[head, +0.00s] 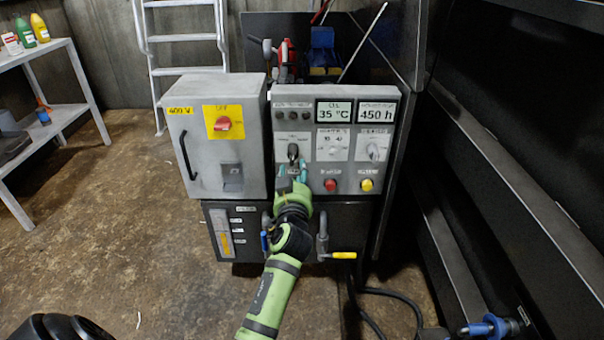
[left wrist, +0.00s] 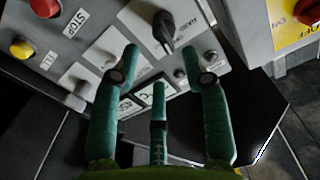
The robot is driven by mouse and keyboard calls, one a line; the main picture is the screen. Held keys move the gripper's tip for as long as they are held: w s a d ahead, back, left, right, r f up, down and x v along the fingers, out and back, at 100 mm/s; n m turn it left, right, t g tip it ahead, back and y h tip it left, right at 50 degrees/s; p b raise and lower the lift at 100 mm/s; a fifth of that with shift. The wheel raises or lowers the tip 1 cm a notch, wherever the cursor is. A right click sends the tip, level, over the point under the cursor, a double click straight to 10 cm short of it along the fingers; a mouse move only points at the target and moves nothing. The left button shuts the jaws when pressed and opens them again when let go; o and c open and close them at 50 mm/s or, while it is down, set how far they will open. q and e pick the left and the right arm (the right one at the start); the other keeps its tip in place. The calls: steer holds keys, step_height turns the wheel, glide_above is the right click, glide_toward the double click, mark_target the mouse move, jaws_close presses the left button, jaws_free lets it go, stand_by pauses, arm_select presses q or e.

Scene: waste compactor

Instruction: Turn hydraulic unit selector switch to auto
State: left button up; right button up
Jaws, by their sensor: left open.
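The grey control panel (head: 351,110) carries a black selector knob (head: 293,151) at its left, below small dark lamps. In the left wrist view this knob (left wrist: 164,30) stands on a light plate, its pointer oblique in that rotated picture. Lettering beside it is only partly readable, so its setting is unclear. My left gripper (head: 293,172) is just below and in front of the knob. In the left wrist view its green fingers (left wrist: 160,70) are spread, with the knob beyond and between the tips, apparently untouched. My right gripper is not visible.
A red button (head: 330,185) and yellow button (head: 367,185) sit low on the panel, with a grey knob (head: 373,151) above. A grey cabinet (head: 212,165) with a red switch (head: 223,124) adjoins left. A yellow-handled valve (head: 343,255) is below. Floor at left is open.

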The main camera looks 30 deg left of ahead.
mark_target(294, 160)
arm_select(q)
steer(key=shift+w+a+r, duration=0.1)
steer(key=shift+w+a, duration=0.2)
steer(key=b+x, duration=0.1)
steer(key=x, duration=0.4)
steer(key=shift+w+a, duration=0.35)
steer(key=shift+w, duration=0.2)
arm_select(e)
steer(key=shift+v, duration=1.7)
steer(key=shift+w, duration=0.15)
